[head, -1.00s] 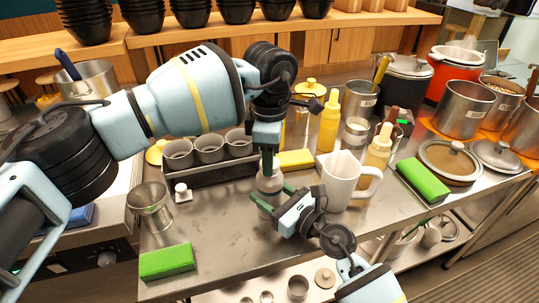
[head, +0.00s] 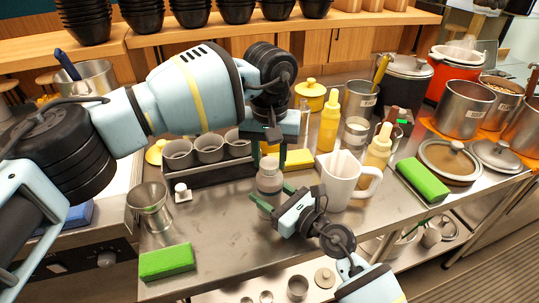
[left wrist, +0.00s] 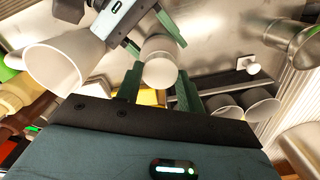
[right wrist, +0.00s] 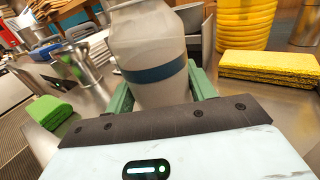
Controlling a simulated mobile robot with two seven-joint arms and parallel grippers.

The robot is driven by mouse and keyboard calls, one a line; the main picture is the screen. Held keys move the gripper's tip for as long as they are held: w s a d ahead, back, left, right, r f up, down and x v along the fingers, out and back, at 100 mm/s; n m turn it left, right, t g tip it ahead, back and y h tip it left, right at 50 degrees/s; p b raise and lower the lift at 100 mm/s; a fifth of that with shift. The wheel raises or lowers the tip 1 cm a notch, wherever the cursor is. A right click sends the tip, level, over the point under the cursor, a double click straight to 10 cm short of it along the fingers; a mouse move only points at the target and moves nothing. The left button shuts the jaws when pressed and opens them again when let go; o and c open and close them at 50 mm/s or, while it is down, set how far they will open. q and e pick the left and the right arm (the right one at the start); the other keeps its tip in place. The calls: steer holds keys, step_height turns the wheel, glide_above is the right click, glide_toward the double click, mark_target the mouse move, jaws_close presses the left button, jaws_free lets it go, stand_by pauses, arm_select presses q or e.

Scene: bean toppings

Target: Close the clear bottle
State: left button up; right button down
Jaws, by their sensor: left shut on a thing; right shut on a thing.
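The clear bottle (head: 268,181) stands upright near the front edge of the steel counter, pale with a dark blue band in the right wrist view (right wrist: 155,65). My right gripper (head: 268,203) is shut around its body; its green fingers flank it. My left gripper (head: 269,163) points down from above, its fingers either side of the bottle's top, and is shut on it. The left wrist view shows the bottle's whitish round top (left wrist: 160,65) between the fingers; the exact contact is hard to see. I cannot tell whether a separate cap is on it.
A white mug (head: 340,182) stands close on the right, with a yellow sponge (head: 298,159) behind. A rack with grey cups (head: 209,150) is at the left, with a small white-topped item (head: 181,190).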

arm_select(q)
steer(key=m, duration=0.6)
steer(key=o, duration=1)
steer(key=shift+r, duration=2.3)
steer(key=shift+c, duration=0.3)
